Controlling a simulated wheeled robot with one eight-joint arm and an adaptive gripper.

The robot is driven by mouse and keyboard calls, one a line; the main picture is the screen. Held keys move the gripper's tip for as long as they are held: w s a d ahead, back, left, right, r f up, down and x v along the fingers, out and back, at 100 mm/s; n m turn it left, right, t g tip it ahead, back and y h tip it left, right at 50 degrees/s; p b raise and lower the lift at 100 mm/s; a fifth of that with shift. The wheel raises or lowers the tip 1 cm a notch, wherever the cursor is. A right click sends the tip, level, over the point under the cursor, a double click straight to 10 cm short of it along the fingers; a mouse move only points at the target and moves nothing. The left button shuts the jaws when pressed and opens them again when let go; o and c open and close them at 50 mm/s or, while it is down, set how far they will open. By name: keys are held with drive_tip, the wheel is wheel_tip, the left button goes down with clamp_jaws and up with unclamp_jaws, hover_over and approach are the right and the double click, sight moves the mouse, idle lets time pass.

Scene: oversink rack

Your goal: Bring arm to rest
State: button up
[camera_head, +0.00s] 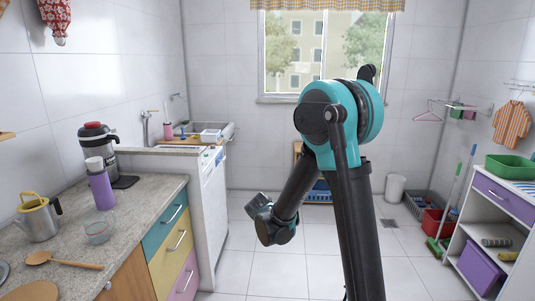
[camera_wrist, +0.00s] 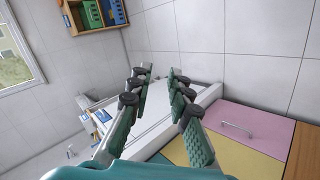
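My gripper (camera_wrist: 160,72) shows in the wrist view with its two green-padded fingers apart and nothing between them. Beyond the fingers are a white appliance and coloured drawer fronts, with no contact visible. In the head view my arm (camera_head: 340,125) stands in the middle, folded, with one link running down and left to a teal-and-black joint (camera_head: 274,226) in front of the white floor. The gripper's fingers cannot be made out in the head view.
On the left, a counter (camera_head: 150,165) holds a kettle (camera_head: 38,217), purple bottle (camera_head: 101,188), glass bowl (camera_head: 99,230), wooden spoon (camera_head: 62,261) and coffee maker (camera_head: 97,150). A shelf unit (camera_head: 505,190) stands at right. Floor (camera_head: 278,268) around my arm looks clear.

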drive_tip(key=s+d+r+m+g, duration=0.25)
drive_tip(key=s+d+m, duration=0.35)
drive_tip(key=s+d, duration=0.75)
drive_tip(key=s+d+f+m+g+y, duration=0.1)
drive_tip(key=s+d+f+m, duration=0.1)
drive_tip(key=s, duration=0.6)
drive_tip(key=s+d+f+m+g+y, duration=0.1)
drive_tip(key=s+m, duration=0.3)
drive_tip(key=s, duration=0.4)
drive_tip(key=shift+s+d+f, duration=0.35)
drive_tip(key=shift+s+d, duration=0.05)
drive_tip(key=shift+d, duration=0.05)
drive_tip(key=shift+g, duration=0.25)
